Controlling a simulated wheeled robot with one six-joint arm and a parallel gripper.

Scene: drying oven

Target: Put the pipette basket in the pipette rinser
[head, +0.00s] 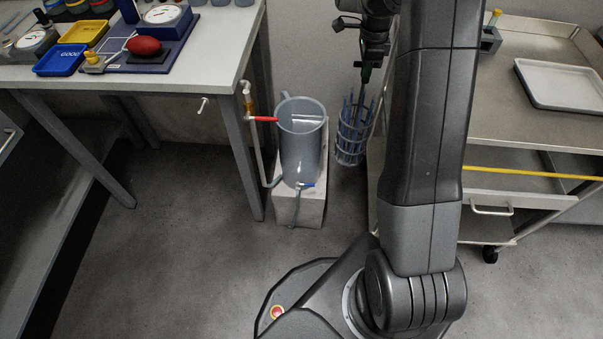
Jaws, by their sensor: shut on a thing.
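The pipette basket (352,136) is a blue open-work cylinder with a tall handle. It hangs upright in the air to the right of the pipette rinser. My gripper (366,72) is shut on the basket's handle, above the basket. The pipette rinser (300,150) is a grey open-topped cylinder standing on a pale block. The basket and the rinser are apart, with a gap between them in the picture. Part of the arm stands just right of the basket.
A red-handled tap (262,119) and pipe stand left of the rinser, and a blue-handled drain valve (305,185) sits low on it. A lab table (200,75) is at left. A steel cart (525,125) with a white tray (562,86) is at right.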

